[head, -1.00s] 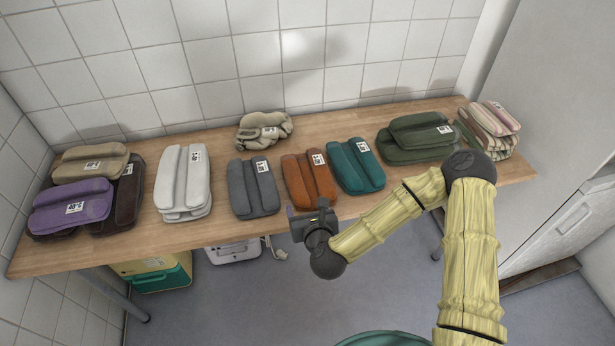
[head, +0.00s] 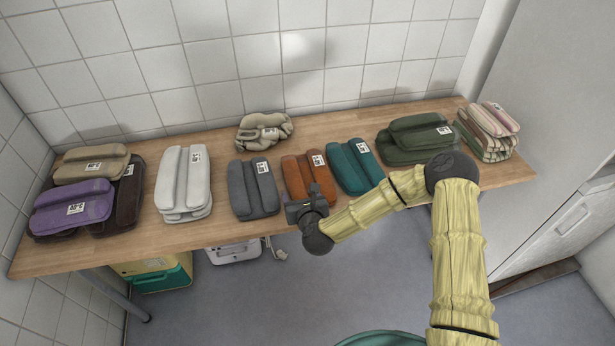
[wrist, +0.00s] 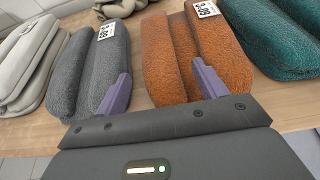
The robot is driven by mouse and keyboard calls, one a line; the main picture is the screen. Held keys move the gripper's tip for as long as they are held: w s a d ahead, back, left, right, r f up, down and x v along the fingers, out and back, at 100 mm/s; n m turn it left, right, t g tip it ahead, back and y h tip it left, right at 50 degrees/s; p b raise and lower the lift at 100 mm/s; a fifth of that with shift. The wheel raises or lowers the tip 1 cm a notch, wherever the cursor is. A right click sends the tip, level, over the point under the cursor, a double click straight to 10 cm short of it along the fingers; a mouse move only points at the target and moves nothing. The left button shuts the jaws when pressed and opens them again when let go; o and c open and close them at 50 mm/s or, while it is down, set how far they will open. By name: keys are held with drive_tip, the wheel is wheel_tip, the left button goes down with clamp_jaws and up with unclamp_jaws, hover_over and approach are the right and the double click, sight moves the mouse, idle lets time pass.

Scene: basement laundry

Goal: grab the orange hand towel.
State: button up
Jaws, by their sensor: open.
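The orange hand towel (head: 309,174) lies folded on the wooden table, between a grey towel and a teal one, with a white label at its far end. In the wrist view the orange towel (wrist: 192,55) fills the upper middle. My gripper (head: 302,200) is at the table's front edge, at the near end of the orange towel, and hides part of it. In the wrist view my gripper (wrist: 158,82) has its two purple fingers apart with nothing held. The left finger is in front of the grey towel's near right side, and the right finger overlaps the orange towel's near end.
The grey towel (head: 252,188) is close on the left and the teal towel (head: 355,167) close on the right. Green, striped, white, purple, brown and beige towels lie farther along the table (head: 118,246). A crumpled beige cloth (head: 264,131) lies behind.

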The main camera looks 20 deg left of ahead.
sight(299, 194)
drive_tip(key=x, duration=0.2)
drive_tip(key=shift+w+a+f, duration=0.1)
drive_tip(key=shift+w+f, duration=0.05)
drive_tip(key=shift+w, duration=0.1)
drive_tip(key=shift+w+a+f, duration=0.15)
drive_tip(key=shift+w+a, duration=0.05)
drive_tip(key=shift+s, duration=0.1)
drive_tip(key=shift+c, duration=0.2)
drive_tip(key=c, duration=1.2)
wheel_tip(299, 194, up, 10)
drive_tip(key=shift+r, duration=0.1)
drive_tip(key=shift+c, duration=0.2)
